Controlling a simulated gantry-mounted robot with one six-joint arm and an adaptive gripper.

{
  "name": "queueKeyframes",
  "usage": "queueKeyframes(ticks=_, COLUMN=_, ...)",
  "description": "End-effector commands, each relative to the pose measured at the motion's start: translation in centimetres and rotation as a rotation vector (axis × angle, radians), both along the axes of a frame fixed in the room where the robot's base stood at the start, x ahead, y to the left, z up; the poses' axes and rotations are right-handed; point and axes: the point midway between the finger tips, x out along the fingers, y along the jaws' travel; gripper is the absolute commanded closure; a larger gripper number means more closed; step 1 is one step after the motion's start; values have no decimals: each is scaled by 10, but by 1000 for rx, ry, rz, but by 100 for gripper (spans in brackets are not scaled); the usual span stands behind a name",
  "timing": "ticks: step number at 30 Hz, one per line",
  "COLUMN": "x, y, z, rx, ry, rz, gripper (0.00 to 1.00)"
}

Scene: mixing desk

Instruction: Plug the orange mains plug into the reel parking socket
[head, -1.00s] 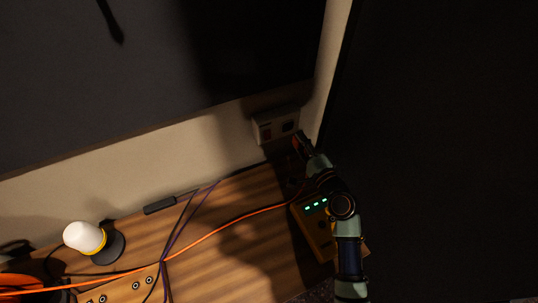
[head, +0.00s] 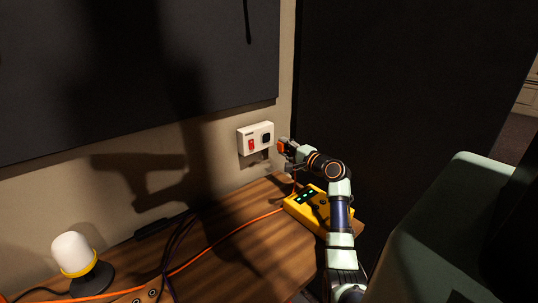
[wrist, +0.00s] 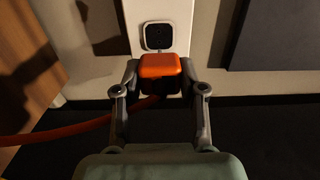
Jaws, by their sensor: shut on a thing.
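My gripper (head: 284,148) is shut on the orange mains plug (wrist: 159,72), which shows between both fingers in the wrist view. In the head view the plug (head: 281,146) is just right of a white wall socket box (head: 244,138) with a red switch. The box's dark square socket (wrist: 158,36) shows past the plug in the wrist view and looks uncovered. The plug appears apart from it; the exact gap is unclear. The plug's pins are hidden. No reel is in view now, so I cannot identify the reel parking socket.
The orange cable (head: 212,244) runs across the wooden desk (head: 235,262). A yellow box (head: 307,206) with green lights stands under my arm. A white-domed lamp (head: 72,253) is at lower left. A dark panel (head: 390,100) stands right of the socket; a pale green surface (head: 440,225) is farther right.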

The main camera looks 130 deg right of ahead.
Motion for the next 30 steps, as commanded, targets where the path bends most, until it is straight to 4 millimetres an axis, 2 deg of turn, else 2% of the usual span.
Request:
queueKeyframes(ticks=3, x=-1, y=16, z=-1, rx=-1, ry=1, rz=-2, gripper=100)
queueKeyframes(ticks=8, x=33, y=21, z=7, rx=0, ry=0, rz=3, gripper=100)
queueKeyframes(ticks=30, x=203, y=54, z=27, rx=-1, ry=0, rz=6, gripper=100)
